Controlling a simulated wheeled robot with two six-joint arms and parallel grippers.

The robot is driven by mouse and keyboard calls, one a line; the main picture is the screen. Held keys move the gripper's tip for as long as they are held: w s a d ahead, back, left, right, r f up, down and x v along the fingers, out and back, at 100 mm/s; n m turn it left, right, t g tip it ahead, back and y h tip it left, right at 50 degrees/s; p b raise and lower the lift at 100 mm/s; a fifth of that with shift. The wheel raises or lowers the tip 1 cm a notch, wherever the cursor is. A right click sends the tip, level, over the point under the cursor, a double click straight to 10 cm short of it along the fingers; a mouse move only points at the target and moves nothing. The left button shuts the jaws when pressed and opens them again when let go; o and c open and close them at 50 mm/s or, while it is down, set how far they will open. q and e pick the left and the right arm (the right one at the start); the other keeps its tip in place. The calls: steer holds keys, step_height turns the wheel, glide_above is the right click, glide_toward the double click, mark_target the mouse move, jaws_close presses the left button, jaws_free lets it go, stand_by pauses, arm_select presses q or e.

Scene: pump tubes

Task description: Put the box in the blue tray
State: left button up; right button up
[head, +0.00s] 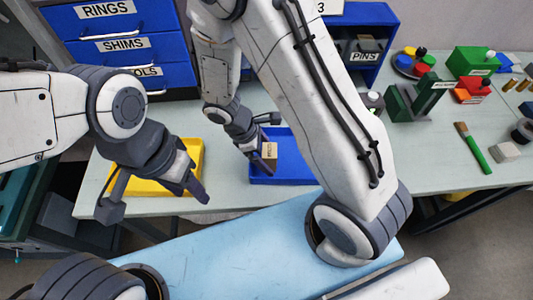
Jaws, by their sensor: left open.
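The blue tray (295,166) lies on the bench in the middle of the head view. A small tan box with a pale label (269,151) shows at the tray's left part, beside the fingers of my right gripper (264,143). I cannot tell whether these fingers grip the box or whether it touches the tray floor. My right arm reaches up and folds back down to the tray. My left gripper (152,197) is open and empty, in front of the yellow tray and left of the blue one.
A yellow tray (150,187) sits left of the blue tray. Blue drawers (125,47) and a PINS bin (366,56) stand behind. At the right are green blocks (416,98), a green-handled brush (474,148) and a grey block (505,152). The bench right of the blue tray has bare room.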

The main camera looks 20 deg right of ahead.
steer(key=shift+r, duration=0.3)
steer(key=v, duration=1.1)
steer(key=s+a+r+m+t+y, duration=0.1)
steer(key=s+a+r+m+y, duration=0.1)
steer(key=s, duration=0.5)
steer(key=s+a+r+m+y, duration=0.3)
steer(key=s+r+m, duration=0.1)
steer(key=s+r, duration=0.2)
steer(key=shift+s+a+r+m+t, duration=0.3)
steer(key=shift+s+r+t, duration=0.1)
steer(key=shift+s, duration=0.15)
